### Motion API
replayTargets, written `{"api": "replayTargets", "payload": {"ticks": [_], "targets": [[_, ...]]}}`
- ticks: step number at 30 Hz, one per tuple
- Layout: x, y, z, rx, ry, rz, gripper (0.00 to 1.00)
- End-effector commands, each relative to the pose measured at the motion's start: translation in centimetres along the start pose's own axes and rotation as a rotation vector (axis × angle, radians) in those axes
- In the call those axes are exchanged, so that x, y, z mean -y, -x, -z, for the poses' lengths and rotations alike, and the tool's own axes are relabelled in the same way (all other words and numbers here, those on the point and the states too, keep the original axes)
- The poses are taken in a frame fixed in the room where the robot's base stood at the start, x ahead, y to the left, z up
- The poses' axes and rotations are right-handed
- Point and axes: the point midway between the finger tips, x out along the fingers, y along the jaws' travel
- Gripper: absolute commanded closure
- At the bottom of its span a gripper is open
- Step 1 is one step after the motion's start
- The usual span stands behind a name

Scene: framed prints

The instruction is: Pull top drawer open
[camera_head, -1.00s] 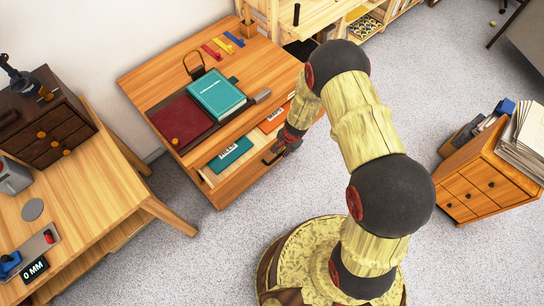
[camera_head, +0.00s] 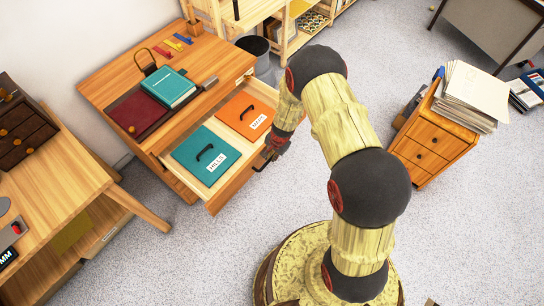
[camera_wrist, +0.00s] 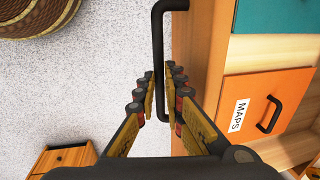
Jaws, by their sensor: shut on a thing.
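The top drawer (camera_head: 218,203) of the wooden desk (camera_head: 130,75) stands well out from the desk body. Inside lie a teal panel (camera_head: 190,165) and an orange panel (camera_head: 238,108), each with a black handle and a white label; the orange one reads MAPS. My gripper (camera_wrist: 158,88) is shut on the drawer's black bar handle (camera_wrist: 157,45), which runs between its fingers in the wrist view. In the head view my gripper (camera_head: 272,150) is at the drawer's front, and its fingers are small and partly hidden there.
A teal book (camera_head: 168,88) and a dark red pad (camera_head: 135,115) lie on the desktop. A wooden bench (camera_head: 60,165) stands at left. A small cabinet with papers (camera_head: 425,145) stands at right. Grey carpet (camera_head: 150,260) is clear before the drawer.

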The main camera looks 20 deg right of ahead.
Motion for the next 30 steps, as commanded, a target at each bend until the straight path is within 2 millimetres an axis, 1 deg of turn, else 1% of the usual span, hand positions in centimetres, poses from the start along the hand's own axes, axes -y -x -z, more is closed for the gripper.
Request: {"api": "replayTargets", "payload": {"ticks": [14,15,24,30], "targets": [[0.06,0.06,-0.03,0.000,0.000,0.001,1.00],[0.07,0.07,-0.02,0.000,0.000,0.001,0.89],[0.05,0.04,-0.01,0.000,0.000,0.001,0.72],[0.04,0.03,-0.01,0.000,0.000,0.001,0.71]]}}
